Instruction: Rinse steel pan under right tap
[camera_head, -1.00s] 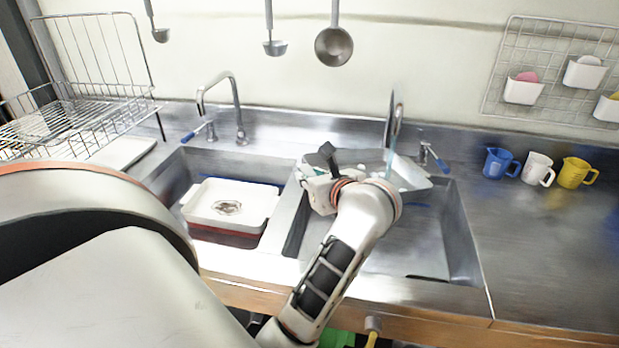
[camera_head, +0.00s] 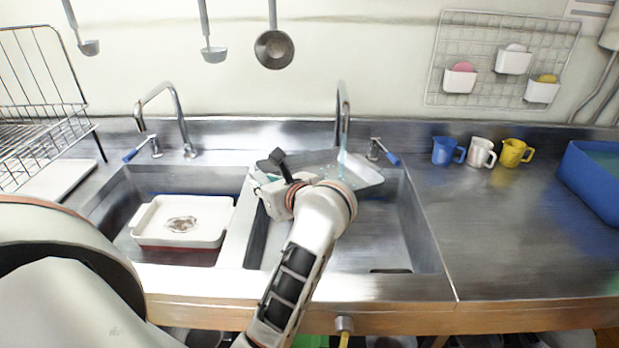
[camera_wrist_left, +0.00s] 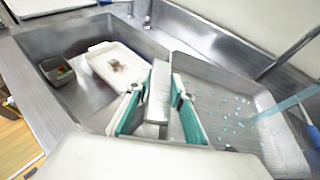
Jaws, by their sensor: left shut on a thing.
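The steel pan (camera_head: 362,176) is a shallow rectangular metal pan over the right basin (camera_head: 425,235). My left gripper (camera_head: 272,166) is shut on the pan's left edge; in the left wrist view its teal-padded fingers (camera_wrist_left: 158,100) clamp that rim. A pale blue water stream (camera_head: 342,140) runs from the right tap (camera_head: 343,105) down to the pan. In the left wrist view, the stream (camera_wrist_left: 285,105) meets the pan (camera_wrist_left: 212,80), whose floor carries several droplets. My forearm hides part of the pan in the head view. My right gripper is not in view.
The left basin (camera_head: 120,190) holds a white dish (camera_head: 150,232) with a stained middle; the wrist view also shows a small grey container (camera_wrist_left: 50,78) there. Blue (camera_head: 443,151), white (camera_head: 480,152) and yellow (camera_head: 512,153) mugs and a blue bin (camera_head: 590,185) stand right.

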